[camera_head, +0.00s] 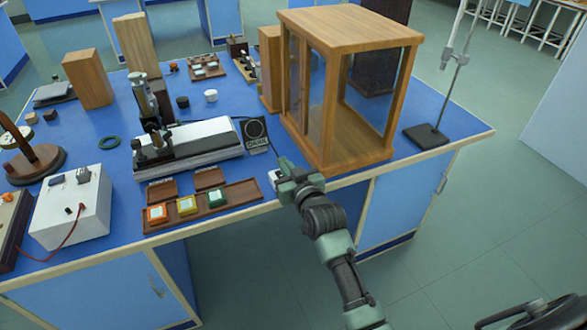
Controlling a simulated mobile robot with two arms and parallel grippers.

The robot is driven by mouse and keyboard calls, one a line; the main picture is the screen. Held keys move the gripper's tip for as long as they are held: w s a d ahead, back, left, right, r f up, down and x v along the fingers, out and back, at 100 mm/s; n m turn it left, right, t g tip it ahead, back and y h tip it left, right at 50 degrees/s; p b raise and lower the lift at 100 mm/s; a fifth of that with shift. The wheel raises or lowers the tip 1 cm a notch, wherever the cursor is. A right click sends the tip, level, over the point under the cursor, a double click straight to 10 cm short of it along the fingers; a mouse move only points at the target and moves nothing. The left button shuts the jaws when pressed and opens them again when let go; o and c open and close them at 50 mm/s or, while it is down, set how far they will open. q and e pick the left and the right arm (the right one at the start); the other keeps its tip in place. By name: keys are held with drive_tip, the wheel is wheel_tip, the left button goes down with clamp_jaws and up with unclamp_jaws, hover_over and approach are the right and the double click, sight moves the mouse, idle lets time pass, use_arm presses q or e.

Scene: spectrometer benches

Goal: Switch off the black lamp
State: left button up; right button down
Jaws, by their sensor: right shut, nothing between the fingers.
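My right gripper (283,174) is over the front edge of the blue bench, just left of the glass-sided wooden case. Its fingers are shut with nothing held. A small white block (274,178) shows right beside the fingertips, partly hidden by them; I cannot tell whether they touch. A black square panel (254,133) with a ring and a pale label stands behind the gripper, apart from it. A black upright instrument (155,125) stands at the white base's left end. I cannot tell for sure which black item is the lamp, and no lit bulb shows. My left gripper is not in view.
The wooden case (345,165) stands close on the gripper's right. A wooden tray (235,196) with coloured blocks lies to the left along the front edge. A white box (78,212) with a red lead is further left. A stand (427,136) is at the right corner.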

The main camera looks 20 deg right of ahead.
drive_tip(key=s+r, duration=0.2)
drive_tip(key=s, duration=0.4)
drive_tip(key=shift+s+d+r, duration=0.15)
drive_tip(key=shift+s+r, duration=0.1)
drive_tip(key=shift+s, duration=0.1)
drive_tip(key=s+a+f+g, duration=0.1)
drive_tip(key=s+f+g, duration=0.25)
drive_tip(key=f, duration=0.85)
drive_tip(key=s+a+f+n+g, duration=0.15)
drive_tip(key=s+f, duration=0.35)
drive_tip(key=f, duration=0.8)
drive_tip(key=s+f+m+g, duration=0.1)
drive_tip(key=s+f+g, duration=0.3)
drive_tip(key=f, duration=0.8)
drive_tip(key=s+d+f+g, duration=0.1)
drive_tip(key=s+f+g, duration=0.1)
drive_tip(key=s+f, duration=0.5)
drive_tip(key=s+d+f+n+g, duration=0.1)
drive_tip(key=s+f, duration=0.6)
drive_tip(key=s, duration=1.1)
drive_tip(key=s+d+f+g, duration=0.3)
drive_tip(key=s+f, duration=0.3)
drive_tip(key=s, duration=0.7)
drive_tip(key=shift+f+h, duration=0.3)
drive_tip(key=shift+f, duration=0.1)
